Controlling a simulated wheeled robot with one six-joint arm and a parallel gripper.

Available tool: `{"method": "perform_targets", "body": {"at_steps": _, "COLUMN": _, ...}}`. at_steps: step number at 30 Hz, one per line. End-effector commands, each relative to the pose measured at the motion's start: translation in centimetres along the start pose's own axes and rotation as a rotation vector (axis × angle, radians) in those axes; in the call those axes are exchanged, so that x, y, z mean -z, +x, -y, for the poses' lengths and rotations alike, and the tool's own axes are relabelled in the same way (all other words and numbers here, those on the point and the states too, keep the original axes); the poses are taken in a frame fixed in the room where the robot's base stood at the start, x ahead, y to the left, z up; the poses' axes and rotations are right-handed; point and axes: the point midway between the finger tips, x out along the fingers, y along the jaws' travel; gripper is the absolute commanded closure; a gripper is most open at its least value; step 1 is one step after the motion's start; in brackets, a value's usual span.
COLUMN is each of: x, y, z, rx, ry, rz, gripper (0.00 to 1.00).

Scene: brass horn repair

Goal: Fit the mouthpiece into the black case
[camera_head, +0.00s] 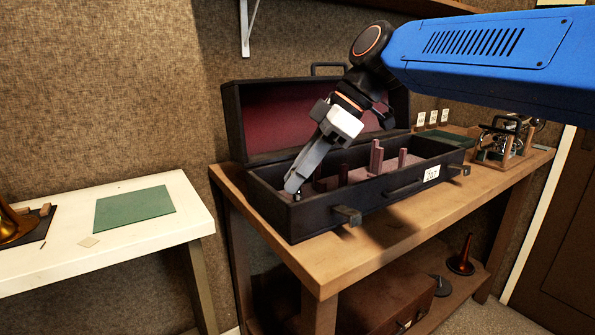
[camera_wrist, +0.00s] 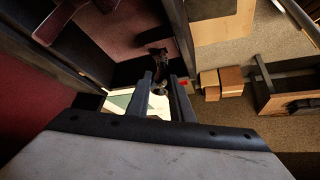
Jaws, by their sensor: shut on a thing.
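The black case (camera_head: 325,219) stands open on the wooden bench, its lid leaning back and showing a dark red lining. Pinkish dividers (camera_head: 376,157) stand up inside it. My gripper (camera_head: 293,188) reaches down at a tilt into the left end of the case. In the wrist view my gripper (camera_wrist: 164,98) is shut on a small metallic piece, apparently the mouthpiece (camera_wrist: 160,88), held between the fingertips. The case's pink interior (camera_wrist: 125,35) lies beyond it. The fingers hide most of the mouthpiece, and I cannot tell whether it touches the case floor.
The wooden bench (camera_head: 285,259) has a bare front left corner. A wooden stand with metal parts (camera_head: 505,139) is at its right end. A white table (camera_head: 120,240) with a green mat (camera_head: 134,207) is at left. A dark horn bell (camera_head: 462,257) is on the lower shelf.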

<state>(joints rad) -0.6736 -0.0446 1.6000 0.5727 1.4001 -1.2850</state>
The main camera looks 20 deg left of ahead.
Motion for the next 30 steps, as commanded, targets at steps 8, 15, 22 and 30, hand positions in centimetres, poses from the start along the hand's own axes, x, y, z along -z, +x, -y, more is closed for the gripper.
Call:
{"method": "perform_targets", "body": {"at_steps": 8, "x": -0.31, "y": 0.46, "z": 0.00, "rx": 0.000, "ry": 0.000, "rz": 0.000, "gripper": 0.99}}
{"method": "perform_targets", "body": {"at_steps": 15, "x": -0.56, "y": 0.82, "z": -0.01, "rx": 0.000, "ry": 0.000, "rz": 0.000, "gripper": 0.75}}
{"method": "perform_targets", "body": {"at_steps": 22, "x": -0.58, "y": 0.89, "z": 0.09, "rx": 0.003, "ry": 0.000, "rz": 0.001, "gripper": 0.58}}
{"method": "perform_targets", "body": {"at_steps": 30, "x": -0.61, "y": 0.44, "z": 0.14, "rx": 0.006, "ry": 0.000, "rz": 0.002, "gripper": 0.58}}
